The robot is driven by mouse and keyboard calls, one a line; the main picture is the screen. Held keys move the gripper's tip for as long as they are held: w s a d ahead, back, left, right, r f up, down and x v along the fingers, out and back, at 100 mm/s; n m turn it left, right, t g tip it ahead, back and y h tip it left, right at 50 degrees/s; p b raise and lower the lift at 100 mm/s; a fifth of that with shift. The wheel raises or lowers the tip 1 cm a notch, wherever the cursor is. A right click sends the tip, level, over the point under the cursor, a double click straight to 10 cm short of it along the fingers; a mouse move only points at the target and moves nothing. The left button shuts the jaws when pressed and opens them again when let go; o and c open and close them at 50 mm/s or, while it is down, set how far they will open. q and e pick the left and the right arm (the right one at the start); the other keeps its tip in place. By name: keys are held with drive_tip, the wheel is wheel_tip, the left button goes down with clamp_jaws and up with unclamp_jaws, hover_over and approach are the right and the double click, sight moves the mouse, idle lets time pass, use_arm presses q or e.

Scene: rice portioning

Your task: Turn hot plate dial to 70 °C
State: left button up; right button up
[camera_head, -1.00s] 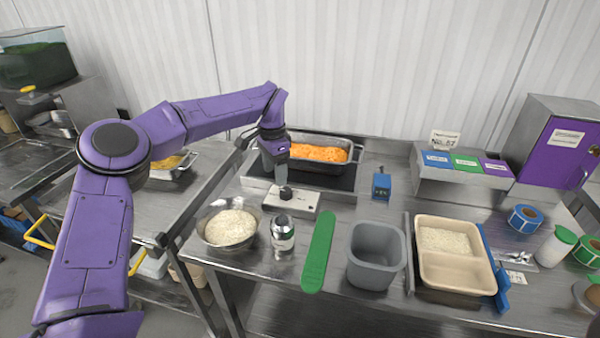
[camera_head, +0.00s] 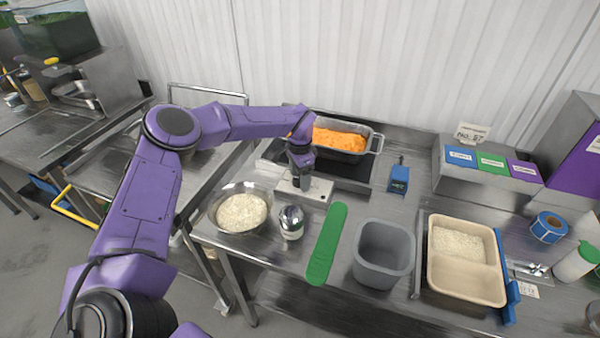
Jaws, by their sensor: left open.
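The hot plate (camera_head: 351,171) stands at the back of the steel table, with a light control panel (camera_head: 317,193) on its front side. A metal pan (camera_head: 372,148) of orange food sits on it. My left gripper (camera_head: 301,186) points down over the control panel and is open. The dial is hidden behind or between its fingers, so its setting cannot be read. I cannot tell whether the fingers touch the dial. My right gripper is not in view.
A bowl of rice (camera_head: 241,210), a shiny metal shaker (camera_head: 291,222) and a green strip (camera_head: 327,244) lie in front of the panel. A grey bin (camera_head: 384,254), a beige rice tray (camera_head: 467,284) and a small blue device (camera_head: 399,178) stand to the right.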

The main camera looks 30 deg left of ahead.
use_arm(q)
drive_tip(key=shift+s+r, duration=0.25)
drive_tip(key=shift+s, duration=0.1)
drive_tip(key=c, duration=1.1)
drive_tip(key=shift+o, duration=0.2)
drive_tip(key=shift+f, duration=0.1)
